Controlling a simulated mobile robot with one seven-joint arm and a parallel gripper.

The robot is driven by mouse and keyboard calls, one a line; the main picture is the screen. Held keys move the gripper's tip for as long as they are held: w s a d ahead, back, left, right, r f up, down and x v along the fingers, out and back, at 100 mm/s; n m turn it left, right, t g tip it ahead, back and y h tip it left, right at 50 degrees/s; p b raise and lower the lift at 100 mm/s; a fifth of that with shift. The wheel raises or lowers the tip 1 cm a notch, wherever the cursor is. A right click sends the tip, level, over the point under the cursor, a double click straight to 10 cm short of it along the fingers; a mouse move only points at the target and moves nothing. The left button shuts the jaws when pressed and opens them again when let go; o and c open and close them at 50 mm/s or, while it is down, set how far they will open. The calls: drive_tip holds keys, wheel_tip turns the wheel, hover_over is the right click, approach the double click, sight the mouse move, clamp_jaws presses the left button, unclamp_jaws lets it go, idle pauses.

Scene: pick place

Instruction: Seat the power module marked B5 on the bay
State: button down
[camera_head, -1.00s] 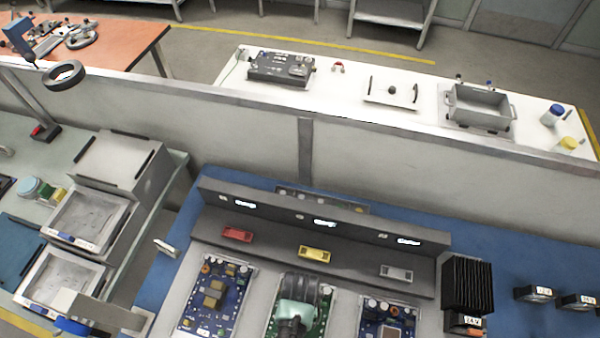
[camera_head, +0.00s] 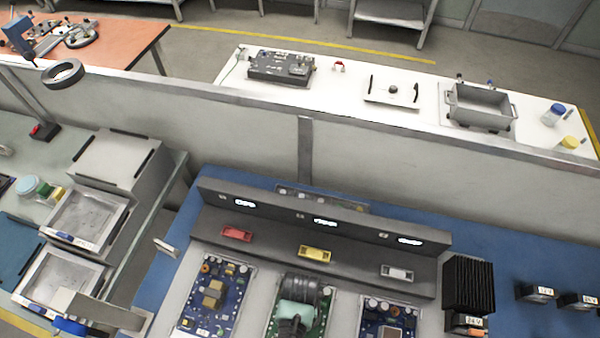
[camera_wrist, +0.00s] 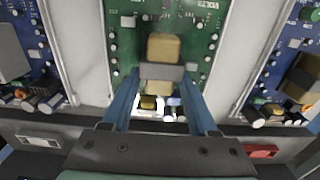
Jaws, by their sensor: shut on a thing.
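My gripper (camera_wrist: 161,76) has its two blue fingers on either side of a tan block with a grey band (camera_wrist: 162,72), and I take it to be shut on this block. No B5 mark is readable on it. The block is over a green circuit board (camera_wrist: 118,38) in the wrist view. Whether it touches the board cannot be told. In the head view my arm's end covers much of the same green board (camera_head: 269,318), and the fingertips are hidden. The board lies in the middle of a grey fixture (camera_head: 340,262); which part is the bay is unclear.
Blue boards lie left (camera_head: 212,300) and right (camera_head: 388,318) of the green one. Behind stands a dark ledge with red (camera_head: 237,234), yellow (camera_head: 315,253) and grey (camera_head: 397,272) pieces. A black finned block (camera_head: 468,285) stands right. Small labelled blocks (camera_head: 536,293) sit on blue mat.

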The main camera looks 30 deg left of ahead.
drive_tip(key=shift+w+r, duration=0.1)
drive_tip(key=shift+c, duration=0.4)
unclamp_jaws()
drive_tip(key=c, duration=0.4)
drive_tip(key=shift+o, duration=0.2)
drive_tip(key=shift+r+p, duration=3.45)
drive_tip(key=shift+p, duration=0.15)
